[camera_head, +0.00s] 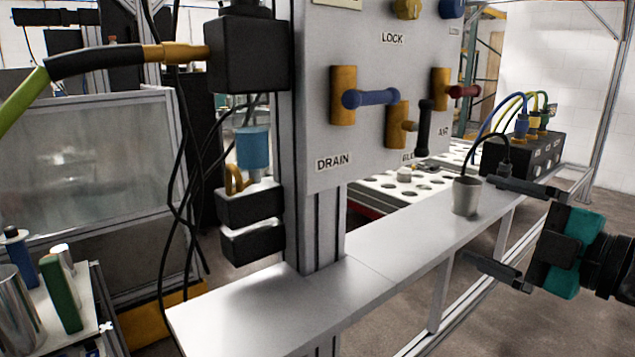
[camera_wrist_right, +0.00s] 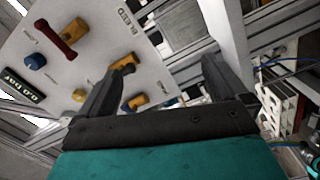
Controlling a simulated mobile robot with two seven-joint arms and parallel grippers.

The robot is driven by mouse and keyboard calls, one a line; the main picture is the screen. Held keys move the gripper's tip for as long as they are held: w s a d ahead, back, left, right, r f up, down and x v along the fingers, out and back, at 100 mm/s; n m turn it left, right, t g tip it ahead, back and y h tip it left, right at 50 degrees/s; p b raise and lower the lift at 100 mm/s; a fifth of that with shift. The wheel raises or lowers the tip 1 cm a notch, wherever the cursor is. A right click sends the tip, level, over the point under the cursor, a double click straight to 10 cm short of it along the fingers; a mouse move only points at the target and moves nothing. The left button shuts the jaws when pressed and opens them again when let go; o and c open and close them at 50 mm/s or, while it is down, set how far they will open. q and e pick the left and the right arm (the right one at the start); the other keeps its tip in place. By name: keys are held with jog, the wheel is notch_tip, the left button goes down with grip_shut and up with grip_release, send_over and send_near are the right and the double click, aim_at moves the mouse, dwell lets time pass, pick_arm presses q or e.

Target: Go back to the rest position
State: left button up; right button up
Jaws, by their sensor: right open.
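My right gripper (camera_head: 492,222) is at the right of the head view, with its two dark fingers apart and nothing between them. It is beside the narrow grey shelf (camera_head: 385,245), near a grey cup (camera_head: 466,195). In the right wrist view the open fingers (camera_wrist_right: 160,75) point toward the valve panel (camera_wrist_right: 85,60) and a metal frame. My left gripper is in neither view.
The upright panel (camera_head: 345,110) carries a blue lever (camera_head: 370,98), a red handle (camera_head: 463,91) and a black handle (camera_head: 424,128). A black box with cables (camera_head: 535,157) stands at the shelf's far end. A cart with cylinders (camera_head: 85,335) is at lower left.

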notch_tip(320, 180, down, 13)
jog(key=a+m+h, duration=0.2)
jog(key=m, duration=0.4)
jog(key=s+a+f+m+g+h, duration=0.1)
jog(key=s+a+f+m+h, duration=0.15)
jog(key=s+f+m, duration=0.4)
jog(key=s+a+f+m+g+h, duration=0.1)
jog(key=s+a+f+m, duration=0.15)
jog(key=f, duration=0.65)
jog(key=s+a+f+m+g+h, duration=0.25)
jog(key=s+f+m, duration=0.2)
jog(key=f, duration=0.35)
pick_arm(q)
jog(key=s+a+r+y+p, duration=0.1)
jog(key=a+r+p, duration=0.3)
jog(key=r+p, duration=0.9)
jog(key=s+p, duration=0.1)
jog(key=p, duration=0.5)
pick_arm(e)
jog(key=s+d+r, duration=0.1)
jog(key=r, duration=0.5)
jog(key=d+r, duration=0.2)
jog(key=r, duration=0.5)
jog(key=shift+s+d+r+n+t, duration=0.15)
jog(key=shift+s+d+n+t, duration=0.2)
jog(key=shift+n+t, duration=0.1)
